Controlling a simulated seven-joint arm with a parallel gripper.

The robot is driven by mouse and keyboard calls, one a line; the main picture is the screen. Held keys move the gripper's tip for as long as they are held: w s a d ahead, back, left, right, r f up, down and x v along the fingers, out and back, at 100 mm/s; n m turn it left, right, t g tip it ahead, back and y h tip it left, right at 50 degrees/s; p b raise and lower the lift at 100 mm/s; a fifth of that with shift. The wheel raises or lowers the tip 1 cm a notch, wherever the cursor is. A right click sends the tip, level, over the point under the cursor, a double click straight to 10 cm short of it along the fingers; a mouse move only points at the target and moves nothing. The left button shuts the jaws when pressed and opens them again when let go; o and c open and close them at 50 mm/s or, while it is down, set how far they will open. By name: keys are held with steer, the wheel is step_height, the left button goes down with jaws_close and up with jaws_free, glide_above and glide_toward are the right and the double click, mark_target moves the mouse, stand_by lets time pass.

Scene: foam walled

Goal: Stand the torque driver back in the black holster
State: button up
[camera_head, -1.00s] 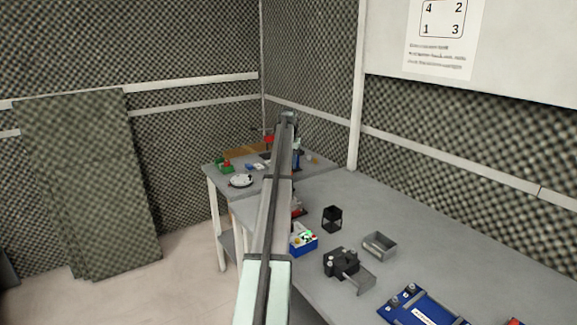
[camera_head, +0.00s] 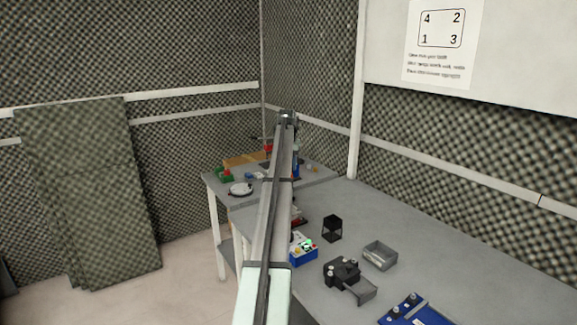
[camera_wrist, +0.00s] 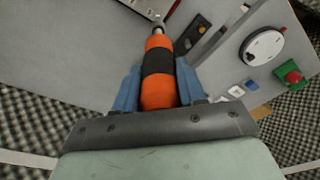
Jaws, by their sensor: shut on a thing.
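My gripper (camera_wrist: 159,88) is shut on the torque driver (camera_wrist: 158,62), which has an orange grip with a black band. Its blue fingers press on both sides of the grip, and the metal shank points away from me toward the grey table. In the head view my arm reaches out over the far table, and the driver is hidden or too small to tell. A dark plate with round spots (camera_wrist: 187,38) lies beside the shank in the wrist view. A black open box (camera_head: 332,228) stands on the near bench. I cannot tell which is the holster.
A white round dish (camera_wrist: 262,46) and a red-and-green button block (camera_wrist: 290,75) are on the far table. The near bench has a blue box (camera_head: 303,252), a black clamp (camera_head: 341,271), a grey tray (camera_head: 380,255) and a blue fixture (camera_head: 412,314). Foam walls stand behind.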

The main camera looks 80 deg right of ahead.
steer(key=s+a+r+m, duration=0.1)
steer(key=s+a+r, duration=0.1)
steer(key=s, duration=0.6)
steer(key=s+a+r+m, duration=0.1)
steer(key=s+a+r, duration=0.1)
steer(key=s, duration=0.5)
steer(key=s+a+r+m, duration=0.1)
steer(key=s+a+m, duration=0.2)
steer(key=a, duration=0.6)
steer(key=shift+s+a+m+g, duration=0.15)
steer(key=shift+s+m+g, duration=0.25)
steer(key=shift+s, duration=0.7)
steer(key=shift+r, duration=0.1)
steer(key=shift+f, duration=0.2)
